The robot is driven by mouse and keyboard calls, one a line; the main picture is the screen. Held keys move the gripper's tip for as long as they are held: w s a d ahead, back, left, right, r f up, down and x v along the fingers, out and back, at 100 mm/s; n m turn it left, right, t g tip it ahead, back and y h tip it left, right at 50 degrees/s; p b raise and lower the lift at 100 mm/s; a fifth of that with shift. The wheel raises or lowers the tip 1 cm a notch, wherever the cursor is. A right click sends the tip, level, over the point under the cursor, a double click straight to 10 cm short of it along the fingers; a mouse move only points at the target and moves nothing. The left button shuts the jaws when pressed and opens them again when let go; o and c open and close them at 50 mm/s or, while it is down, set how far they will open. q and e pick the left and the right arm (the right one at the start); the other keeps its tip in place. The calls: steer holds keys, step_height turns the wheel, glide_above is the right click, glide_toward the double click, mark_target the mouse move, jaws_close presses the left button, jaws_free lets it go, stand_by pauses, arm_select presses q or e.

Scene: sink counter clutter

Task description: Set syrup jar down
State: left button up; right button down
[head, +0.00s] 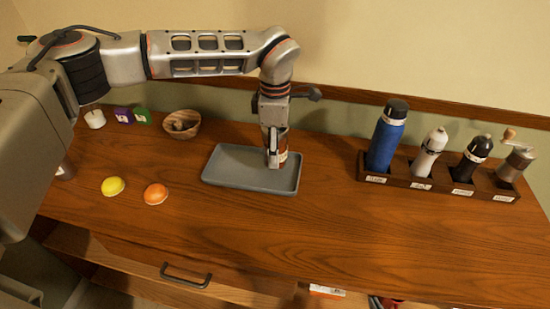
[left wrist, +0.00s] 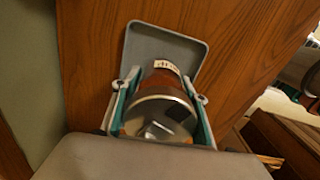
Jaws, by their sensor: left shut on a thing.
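The syrup jar (head: 283,150) is reddish-brown with a pale label and is mostly hidden behind my gripper in the head view. In the left wrist view its round metallic lid (left wrist: 158,112) faces the camera. My left gripper (head: 274,160) points down and is shut on the jar, one finger on each side. The jar looks upright over the right part of the grey tray (head: 225,178); I cannot tell whether its base touches the tray. The tray (left wrist: 190,45) also shows beyond the jar in the left wrist view. My right gripper is out of view.
A wooden bowl (head: 182,124) stands left of the tray. Yellow (head: 113,186) and orange (head: 155,194) round items lie at the front left. A dark rack (head: 405,181) at the right holds a blue bottle (head: 386,138) and several grinders. The counter between tray and rack is clear.

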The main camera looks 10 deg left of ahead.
arm_select(q)
steer(key=shift+f, duration=1.65)
steer(key=shift+f, duration=0.15)
steer(key=o, duration=1.4)
step_height(320, 180, up, 12)
steer(key=shift+r, duration=0.1)
